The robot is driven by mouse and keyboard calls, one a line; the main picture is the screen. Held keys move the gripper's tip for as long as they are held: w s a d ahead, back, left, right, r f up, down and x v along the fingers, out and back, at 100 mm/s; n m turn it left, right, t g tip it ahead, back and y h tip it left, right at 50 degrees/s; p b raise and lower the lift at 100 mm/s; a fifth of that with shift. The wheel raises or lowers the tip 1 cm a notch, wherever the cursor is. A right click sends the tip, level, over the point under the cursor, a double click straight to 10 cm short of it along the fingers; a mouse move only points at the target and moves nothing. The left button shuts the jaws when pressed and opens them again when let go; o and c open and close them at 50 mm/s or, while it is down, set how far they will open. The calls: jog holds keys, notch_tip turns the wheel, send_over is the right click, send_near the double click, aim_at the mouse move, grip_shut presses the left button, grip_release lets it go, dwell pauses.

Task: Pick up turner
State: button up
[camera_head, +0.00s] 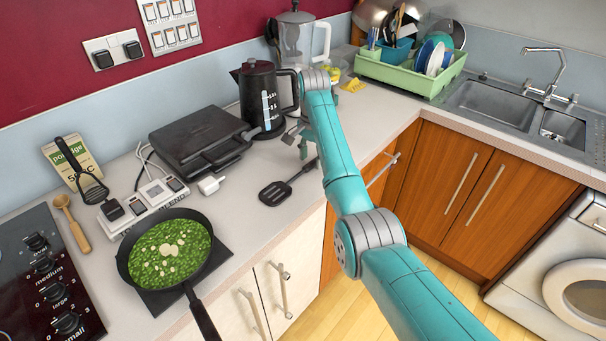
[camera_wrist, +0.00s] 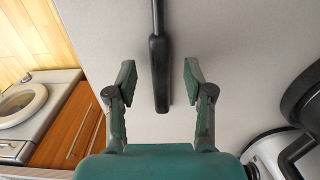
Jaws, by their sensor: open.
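The turner (camera_head: 275,193) is black with a slotted head and lies flat on the counter, its handle pointing right and back towards my gripper (camera_head: 302,145). In the wrist view the turner's dark handle (camera_wrist: 159,75) runs down from the top edge, between the two fingers of my gripper (camera_wrist: 160,72). The fingers are open, with a gap on both sides of the handle, and hold nothing. The turner's head is outside the wrist view. How high the fingers are above the handle is hard to tell.
A black kettle (camera_head: 262,98) stands close behind my gripper. A black grill (camera_head: 200,140) and a pan of peas (camera_head: 168,255) are to the left. A green dish rack (camera_head: 400,76) and sink (camera_head: 490,102) are to the right.

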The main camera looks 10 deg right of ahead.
jog(key=shift+f, duration=0.75)
grip_shut()
